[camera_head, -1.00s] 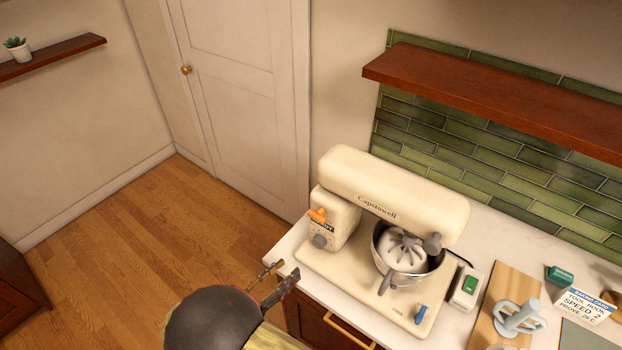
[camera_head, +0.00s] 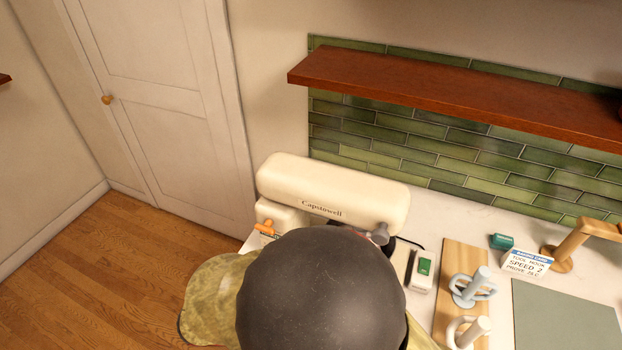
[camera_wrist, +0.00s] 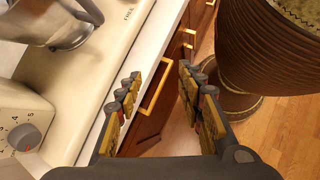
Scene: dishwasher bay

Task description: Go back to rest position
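My gripper (camera_wrist: 158,100) shows in the wrist view, its two fingers apart with nothing between them. It is beside the counter's front edge, above the wooden drawers with yellow handles (camera_wrist: 160,84). In the head view my own arm covers the gripper. The cream stand mixer (camera_head: 325,192) stands on the counter; my arm hides its lower part and most of its bowl. In the wrist view the metal bowl (camera_wrist: 62,24) and the mixer's base with a grey dial (camera_wrist: 25,137) show at the left.
A brown shelf (camera_head: 450,95) hangs above. Wooden floor (camera_head: 110,270) is clear at left.

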